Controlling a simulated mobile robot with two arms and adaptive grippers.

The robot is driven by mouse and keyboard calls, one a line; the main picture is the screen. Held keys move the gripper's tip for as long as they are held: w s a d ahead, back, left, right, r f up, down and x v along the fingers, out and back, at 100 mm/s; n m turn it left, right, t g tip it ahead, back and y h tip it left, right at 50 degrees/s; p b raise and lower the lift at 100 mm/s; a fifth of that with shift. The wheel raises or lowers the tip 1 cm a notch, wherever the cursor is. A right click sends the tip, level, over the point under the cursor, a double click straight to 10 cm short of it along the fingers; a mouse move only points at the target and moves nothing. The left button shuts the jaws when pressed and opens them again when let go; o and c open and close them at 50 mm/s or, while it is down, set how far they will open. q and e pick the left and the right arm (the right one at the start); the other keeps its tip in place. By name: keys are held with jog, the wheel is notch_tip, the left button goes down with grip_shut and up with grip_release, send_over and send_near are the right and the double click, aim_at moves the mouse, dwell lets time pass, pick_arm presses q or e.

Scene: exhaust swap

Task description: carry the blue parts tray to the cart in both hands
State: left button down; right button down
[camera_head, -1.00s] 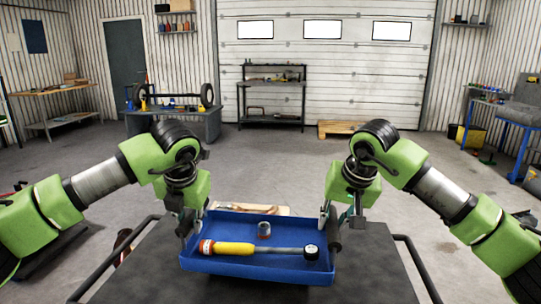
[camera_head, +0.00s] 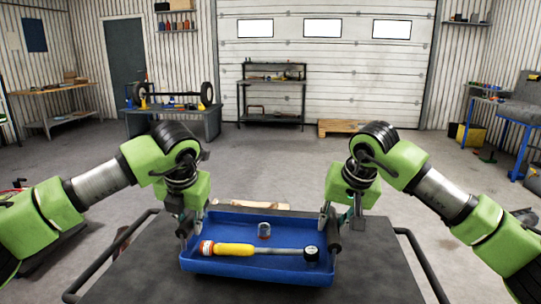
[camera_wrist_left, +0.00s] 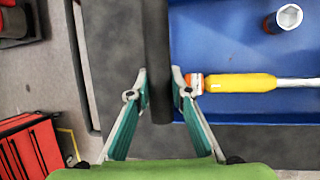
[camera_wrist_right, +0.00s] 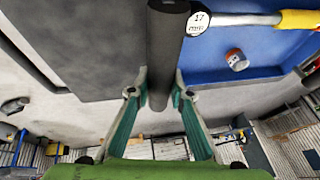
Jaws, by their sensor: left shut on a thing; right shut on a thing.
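The blue parts tray (camera_head: 255,272) is level over the dark top of the cart (camera_head: 130,265) in the head view. I cannot tell whether it touches that top. A tool with a yellow handle (camera_head: 235,249) and a small metal cup (camera_head: 264,230) lie in it. My left gripper (camera_head: 184,232) is shut on the tray's dark left handle bar, also seen in the left wrist view (camera_wrist_left: 157,60). My right gripper (camera_head: 331,222) is shut on the right handle bar, which shows in the right wrist view (camera_wrist_right: 166,50).
Black rails (camera_head: 422,265) run along both sides of the cart. A light wooden piece (camera_head: 250,205) shows just behind the tray. A workbench (camera_head: 175,122), a black shelf (camera_head: 272,95) and a wooden pallet (camera_head: 343,127) stand at the back. The floor between is clear.

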pick_arm(q)
jog(key=shift+r, duration=0.1)
pick_arm(e)
jog(key=shift+r, duration=0.15)
pick_arm(q)
jog(key=c, duration=1.8)
grip_release()
jog(key=shift+o, duration=0.2)
pick_arm(e)
jog(key=c, duration=1.8)
grip_release()
jog(key=shift+o, duration=0.2)
pick_arm(q)
jog(key=o, duration=0.5)
pick_arm(e)
jog(key=o, duration=0.5)
